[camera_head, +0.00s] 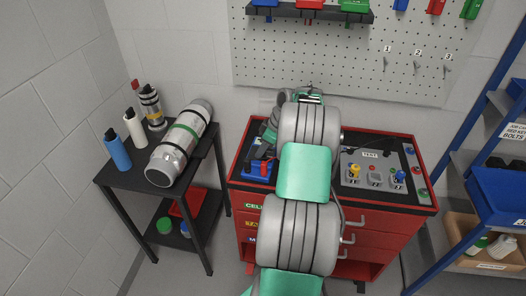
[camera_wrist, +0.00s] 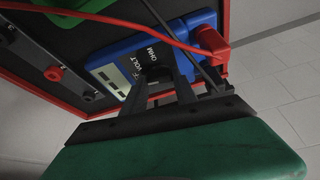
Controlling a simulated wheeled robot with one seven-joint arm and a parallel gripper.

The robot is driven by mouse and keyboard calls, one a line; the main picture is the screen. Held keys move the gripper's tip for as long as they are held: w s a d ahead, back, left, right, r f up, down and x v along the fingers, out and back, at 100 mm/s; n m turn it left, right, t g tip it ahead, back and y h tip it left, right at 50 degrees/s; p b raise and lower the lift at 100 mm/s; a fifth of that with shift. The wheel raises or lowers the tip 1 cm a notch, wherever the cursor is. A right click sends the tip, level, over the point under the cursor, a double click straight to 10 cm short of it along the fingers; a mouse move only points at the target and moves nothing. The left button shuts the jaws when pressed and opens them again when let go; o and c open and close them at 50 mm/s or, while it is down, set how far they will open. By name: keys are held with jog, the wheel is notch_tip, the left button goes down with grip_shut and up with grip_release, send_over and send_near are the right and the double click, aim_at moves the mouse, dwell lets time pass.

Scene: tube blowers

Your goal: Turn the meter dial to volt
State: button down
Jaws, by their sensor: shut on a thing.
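The blue meter (camera_wrist: 200,22) lies on the dark top of the red cabinet, seen in the wrist view with a pale display (camera_wrist: 112,76). OHM and VOLT labels show on its dark face. My gripper (camera_wrist: 166,76) is shut on the black dial (camera_wrist: 154,68), its two dark fingers reaching to either side of it. The fingers hide much of the dial, and I cannot tell which label it points to. A red plug (camera_wrist: 211,42) sits at the meter's right end. In the head view the meter (camera_head: 257,173) shows left of my arm, partly covered.
A red lead (camera_wrist: 110,20) and a dark cable run close by my fingers. Right of my arm is a grey TEST panel (camera_head: 375,178) with coloured connectors. A black side table (camera_head: 138,178) with bottles and a cylinder stands left; a blue shelf (camera_head: 470,165) stands right.

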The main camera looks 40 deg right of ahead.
jog(key=m+h+b, duration=0.1)
jog(key=m+b, duration=0.1)
jog(key=m, duration=0.1)
jog(key=shift+a+f+t+b, duration=0.1)
jog(key=shift+f+t+b, duration=0.05)
jog(key=shift+t+b, duration=0.2)
jog(key=shift+m+h+b, duration=0.55)
jog(key=shift+m+h, duration=0.05)
jog(key=shift+m, duration=0.7)
jog(key=shift+s+r, duration=0.1)
jog(key=shift+r, duration=0.1)
jog(key=c, duration=1)
grip_release()
jog(key=shift+o, duration=0.2)
